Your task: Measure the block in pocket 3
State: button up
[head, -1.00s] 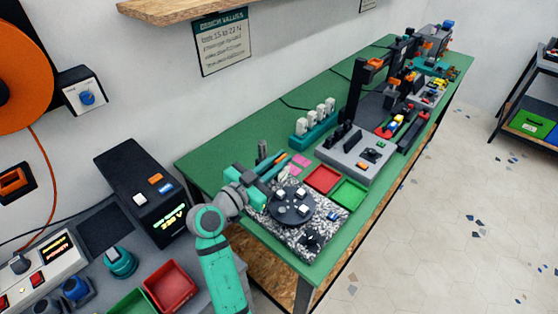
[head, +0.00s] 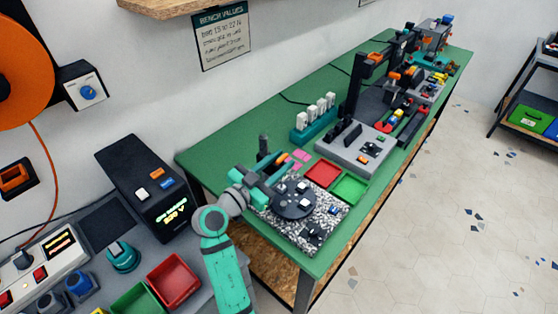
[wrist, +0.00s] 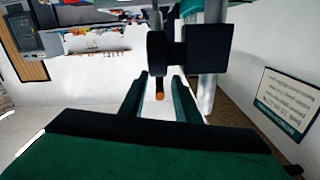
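A dark round disc (head: 290,208) sits on a speckled granite plate (head: 328,222) at the near end of the green bench in the head view. Several small pale blocks, one of them this block (head: 303,204), sit on the disc. Pocket numbers are too small to read. My gripper (head: 280,172) is over the plate's back left side, behind the disc, beside a dark post (head: 263,145). In the wrist view my gripper's two teal fingers (wrist: 160,100) stand apart with a gap between them. A black box-shaped head (wrist: 190,50) and an orange-tipped dark rod (wrist: 160,94) show beyond them. No block is visibly held.
A red tray (head: 322,173) and a green tray (head: 348,188) lie behind the plate. Pink pads (head: 302,156) lie beside the red tray. A grey fixture (head: 358,150) and a teal rack (head: 315,128) stand farther along. A wall sign (head: 220,37) hangs above.

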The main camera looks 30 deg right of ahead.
jog(key=shift+a, duration=0.1)
jog(key=v, duration=1)
jog(key=shift+s+a, duration=0.15)
jog(key=shift+a, duration=0.15)
